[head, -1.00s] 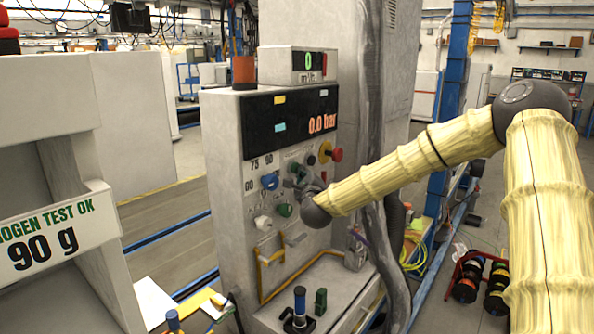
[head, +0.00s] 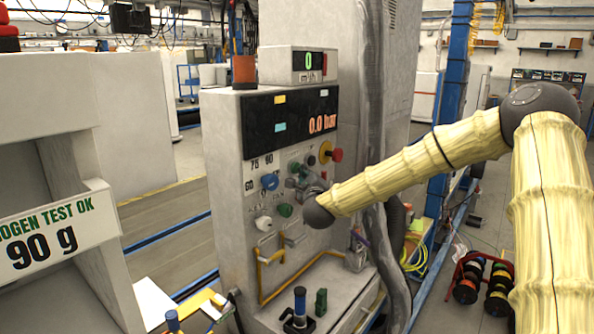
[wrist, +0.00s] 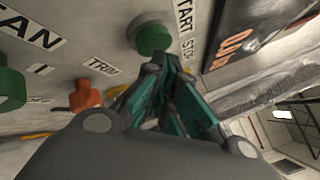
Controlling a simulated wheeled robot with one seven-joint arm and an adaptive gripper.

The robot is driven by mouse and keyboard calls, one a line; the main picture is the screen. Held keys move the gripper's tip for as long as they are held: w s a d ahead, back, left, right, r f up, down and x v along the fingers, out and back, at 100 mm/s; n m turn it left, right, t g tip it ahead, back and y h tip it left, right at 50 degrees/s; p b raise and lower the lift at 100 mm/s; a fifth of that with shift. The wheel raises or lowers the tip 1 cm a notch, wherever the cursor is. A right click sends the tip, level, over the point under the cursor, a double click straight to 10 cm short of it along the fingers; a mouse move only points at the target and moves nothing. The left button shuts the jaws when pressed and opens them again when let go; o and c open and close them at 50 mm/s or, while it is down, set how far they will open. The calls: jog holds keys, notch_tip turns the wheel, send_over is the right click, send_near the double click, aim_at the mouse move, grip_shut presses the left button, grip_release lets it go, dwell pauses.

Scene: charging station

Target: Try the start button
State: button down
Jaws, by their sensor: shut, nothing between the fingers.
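The control panel (head: 250,205) is on the front of the grey machine. In the wrist view, a round green button (wrist: 152,38) sits beside labels reading START and STOP (wrist: 186,35), the first partly cut off. My gripper (wrist: 165,65) is shut and empty, with its dark and teal fingers pointing at the panel just below that button in the picture. I cannot tell whether the fingertips touch the panel. In the head view, my gripper (head: 291,181) is right of a blue knob (head: 270,182) and hides part of the panel.
An orange knob (wrist: 86,95) and another green knob (wrist: 11,89) show in the wrist view. Yellow pipework (head: 290,280) runs below. A dark hose (head: 395,250) hangs at right.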

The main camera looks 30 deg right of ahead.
jog(key=shift+s+d, duration=0.1)
jog(key=shift+s, duration=0.2)
jog(key=s, duration=0.1)
jog(key=s+d, duration=0.1)
jog(key=s, duration=0.1)
jog(key=s+d, duration=0.1)
jog(key=shift+s, duration=0.3)
dwell(0.4)
jog(key=shift+s+f, duration=0.1)
jog(key=shift+f, duration=0.05)
dwell(0.6)
